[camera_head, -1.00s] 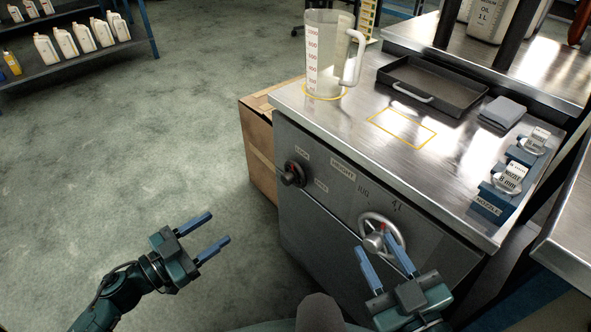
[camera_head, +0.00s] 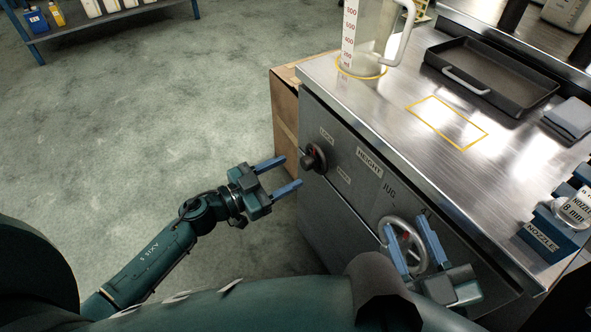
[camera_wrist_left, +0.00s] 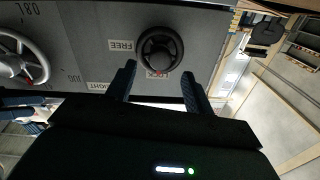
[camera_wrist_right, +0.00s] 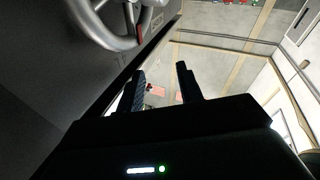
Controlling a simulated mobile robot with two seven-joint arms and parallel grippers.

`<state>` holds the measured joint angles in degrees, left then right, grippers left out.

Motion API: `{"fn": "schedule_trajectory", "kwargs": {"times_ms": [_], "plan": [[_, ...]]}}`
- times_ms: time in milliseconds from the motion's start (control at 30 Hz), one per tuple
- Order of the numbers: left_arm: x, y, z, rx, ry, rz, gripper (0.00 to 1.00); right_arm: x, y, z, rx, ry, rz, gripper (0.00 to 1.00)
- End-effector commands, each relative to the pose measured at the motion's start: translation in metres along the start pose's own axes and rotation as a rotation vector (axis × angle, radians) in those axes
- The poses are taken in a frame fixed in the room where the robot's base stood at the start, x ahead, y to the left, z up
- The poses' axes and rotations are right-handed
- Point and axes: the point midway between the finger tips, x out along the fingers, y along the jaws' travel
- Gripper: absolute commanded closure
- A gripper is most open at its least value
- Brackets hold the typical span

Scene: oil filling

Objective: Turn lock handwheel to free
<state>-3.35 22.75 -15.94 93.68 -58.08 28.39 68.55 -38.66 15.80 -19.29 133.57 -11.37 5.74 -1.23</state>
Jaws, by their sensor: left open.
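The small black lock handwheel (camera_head: 313,157) sits on the grey cabinet front, between the LOCK and FREE labels. My left gripper (camera_head: 291,172) is open and empty, its fingertips just short of the handwheel. My right gripper (camera_head: 405,220) is open, in front of the larger silver height handwheel (camera_head: 412,262). In the right wrist view that wheel (camera_wrist_right: 88,17) is off to the upper left, outside the fingers.
On the metal cabinet top (camera_head: 390,110) stand a clear measuring jug (camera_head: 372,45), a dark tray (camera_head: 500,65) and blue nozzle holders (camera_head: 545,232). A cardboard box (camera_head: 285,118) stands against the cabinet's left side. The floor to the left is open.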

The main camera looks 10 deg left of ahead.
Motion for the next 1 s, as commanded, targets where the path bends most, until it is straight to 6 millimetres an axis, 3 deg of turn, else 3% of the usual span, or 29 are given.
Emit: {"fn": "schedule_trajectory", "kwargs": {"times_ms": [200, 600, 1000], "plan": [[0.028, 0.000, 0.000, 0.000, 0.002, -0.001, 0.48, 0.001, 0.000, 0.001, 0.014, 0.008, 0.000, 0.64], [0.034, 0.000, 0.000, -0.001, 0.000, 0.001, 0.49, 0.002, 0.000, 0.000, 0.020, 0.010, 0.000, 0.64], [0.034, 0.000, 0.000, 0.000, 0.000, 0.001, 0.81, 0.002, 0.000, -0.001, 0.019, 0.010, 0.000, 0.64]]}}
